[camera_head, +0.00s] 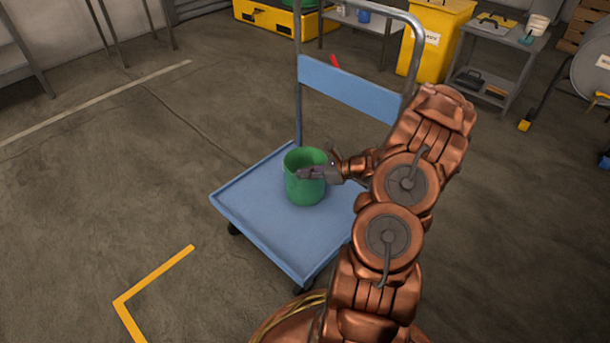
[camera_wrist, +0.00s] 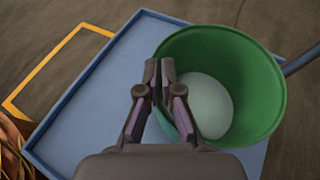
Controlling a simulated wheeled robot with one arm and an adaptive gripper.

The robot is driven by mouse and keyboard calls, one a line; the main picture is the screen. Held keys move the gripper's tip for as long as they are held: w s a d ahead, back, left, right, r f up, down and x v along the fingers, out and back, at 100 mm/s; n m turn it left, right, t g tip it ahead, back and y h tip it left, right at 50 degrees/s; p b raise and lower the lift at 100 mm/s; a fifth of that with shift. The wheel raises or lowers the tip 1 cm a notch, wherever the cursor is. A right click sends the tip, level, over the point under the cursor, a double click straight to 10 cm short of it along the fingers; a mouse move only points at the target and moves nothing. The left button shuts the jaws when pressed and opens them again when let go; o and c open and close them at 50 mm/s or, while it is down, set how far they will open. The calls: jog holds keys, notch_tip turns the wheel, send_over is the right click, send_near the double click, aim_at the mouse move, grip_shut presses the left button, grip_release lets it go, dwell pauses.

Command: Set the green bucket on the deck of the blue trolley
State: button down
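The green bucket (camera_head: 304,189) is upright over the middle of the blue trolley's deck (camera_head: 258,217). Its base looks to be on the deck or very close to it; I cannot tell for sure. My gripper (camera_head: 305,172) is at the bucket's rim. In the wrist view, the fingertips of my gripper (camera_wrist: 159,72) are close together with the rim of the bucket (camera_wrist: 240,60) between them, one finger inside and one outside. The bucket's pale inside bottom shows, and it looks empty. The deck (camera_wrist: 95,115) spreads out under and left of it.
The trolley's upright handle frame (camera_head: 298,100) with a blue panel (camera_head: 348,89) stands behind the deck. A yellow bin (camera_head: 437,40) and a grey cart (camera_head: 488,65) are at the back. Yellow floor marking (camera_head: 150,285) lies at front left. The floor left of the trolley is clear.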

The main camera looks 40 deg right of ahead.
jog(key=c, duration=1.3)
grip_release()
